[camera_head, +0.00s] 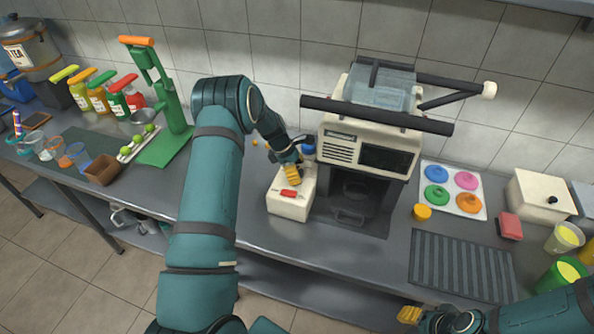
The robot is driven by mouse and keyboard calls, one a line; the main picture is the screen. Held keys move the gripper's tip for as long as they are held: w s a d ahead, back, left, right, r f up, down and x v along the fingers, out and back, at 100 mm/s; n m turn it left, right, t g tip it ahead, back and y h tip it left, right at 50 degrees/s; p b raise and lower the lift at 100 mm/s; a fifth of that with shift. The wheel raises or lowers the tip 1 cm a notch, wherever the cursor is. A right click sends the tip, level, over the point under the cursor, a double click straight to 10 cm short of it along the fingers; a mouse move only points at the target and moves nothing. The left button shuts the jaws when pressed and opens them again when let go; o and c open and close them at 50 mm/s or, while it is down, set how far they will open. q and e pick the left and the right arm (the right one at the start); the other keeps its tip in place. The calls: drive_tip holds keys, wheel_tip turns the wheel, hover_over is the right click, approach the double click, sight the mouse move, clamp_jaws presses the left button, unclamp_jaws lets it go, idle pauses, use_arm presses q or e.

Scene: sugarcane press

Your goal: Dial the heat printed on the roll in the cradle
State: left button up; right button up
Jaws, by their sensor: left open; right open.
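A cream machine (345,147) with a dark front panel (386,159) and a vented side stands at the back of the counter. Black bars (375,116) and a translucent grey-blue block, possibly the roll (380,88), sit on top. No printed heat is readable from here. A blue knob-like part (308,147) shows at the machine's left side. My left gripper (291,174) has yellow fingertips and is open, just above a white box (288,207) with a red top piece (288,194); contact cannot be told. My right gripper (408,314) is open, low at the counter's front edge, partly cut off.
A green press (160,100) stands left, with bottles and cups beyond. Right of the machine are a board of coloured lids (452,189), a ribbed dark mat (460,265), a red block (510,226) and a cream container (540,200). The counter before the white box is clear.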

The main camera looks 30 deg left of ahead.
use_arm(q)
drive_tip(key=c, duration=1.2)
drive_tip(key=shift+m, duration=0.3)
drive_tip(key=shift+f+m+g+h+b, duration=0.15)
drive_tip(key=shift+m+g+h+b, duration=0.25)
drive_tip(key=shift+m+b, duration=0.65)
drive_tip(key=m+g+b, duration=0.1)
drive_tip(key=m, duration=0.2)
drive_tip(key=m+g+b, duration=0.1)
drive_tip(key=m, duration=0.2)
drive_tip(key=shift+d+m+g, duration=0.1)
drive_tip(key=shift+m+g, duration=0.15)
drive_tip(key=shift+g, duration=0.15)
drive_tip(key=shift+s+m+g+y+b, duration=0.1)
drive_tip(key=shift+m+g+y+b, duration=0.35)
drive_tip(key=shift+m, duration=0.95)
